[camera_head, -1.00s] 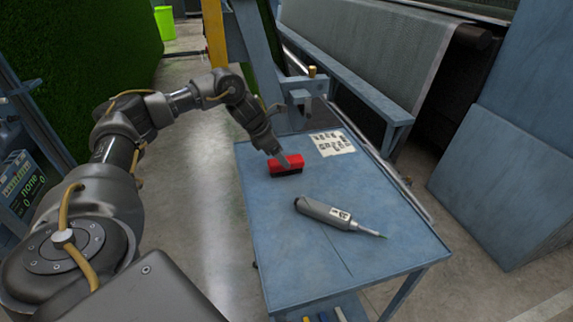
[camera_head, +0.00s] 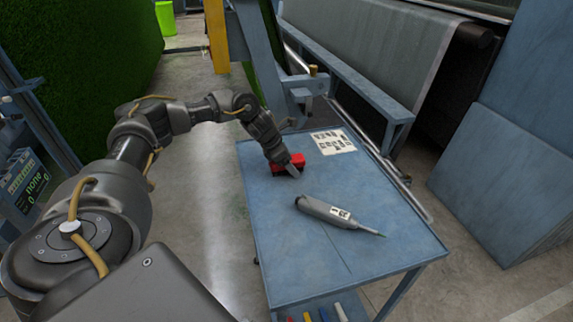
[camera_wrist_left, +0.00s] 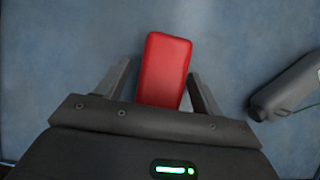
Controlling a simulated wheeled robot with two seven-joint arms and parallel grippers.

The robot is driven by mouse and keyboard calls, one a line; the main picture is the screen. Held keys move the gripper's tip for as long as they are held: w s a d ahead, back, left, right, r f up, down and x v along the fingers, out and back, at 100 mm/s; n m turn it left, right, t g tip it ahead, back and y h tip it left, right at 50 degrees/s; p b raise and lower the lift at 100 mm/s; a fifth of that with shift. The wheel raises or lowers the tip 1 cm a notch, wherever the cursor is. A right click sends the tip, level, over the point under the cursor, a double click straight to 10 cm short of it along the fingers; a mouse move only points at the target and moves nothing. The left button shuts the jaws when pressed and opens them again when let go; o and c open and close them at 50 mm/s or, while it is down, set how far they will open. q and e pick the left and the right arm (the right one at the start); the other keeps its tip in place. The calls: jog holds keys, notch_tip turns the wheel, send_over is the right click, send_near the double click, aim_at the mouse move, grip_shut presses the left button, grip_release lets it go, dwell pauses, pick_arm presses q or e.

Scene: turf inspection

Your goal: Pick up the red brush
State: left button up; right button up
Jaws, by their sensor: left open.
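The red brush (camera_head: 281,161) lies on the blue table (camera_head: 300,262) near its far left part, partly hidden behind my left gripper in the head view. My left gripper (camera_head: 293,170) reaches down over it from the left. In the left wrist view, the red brush (camera_wrist_left: 164,68) shows its red top, and its near end lies between the two spread fingers of my left gripper (camera_wrist_left: 160,82). A gap shows on both sides of the brush. My right gripper is not in view.
A grey handheld tool (camera_head: 330,212) with a thin tip lies nearer on the table; its body also shows at the right in the wrist view (camera_wrist_left: 285,90). A printed sheet (camera_head: 333,142) lies at the table's back. The front of the tabletop is clear.

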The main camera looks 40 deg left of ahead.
pick_arm(q)
jog(key=shift+f, duration=0.2)
jog(key=c, duration=1)
jog(key=shift+r, duration=0.1)
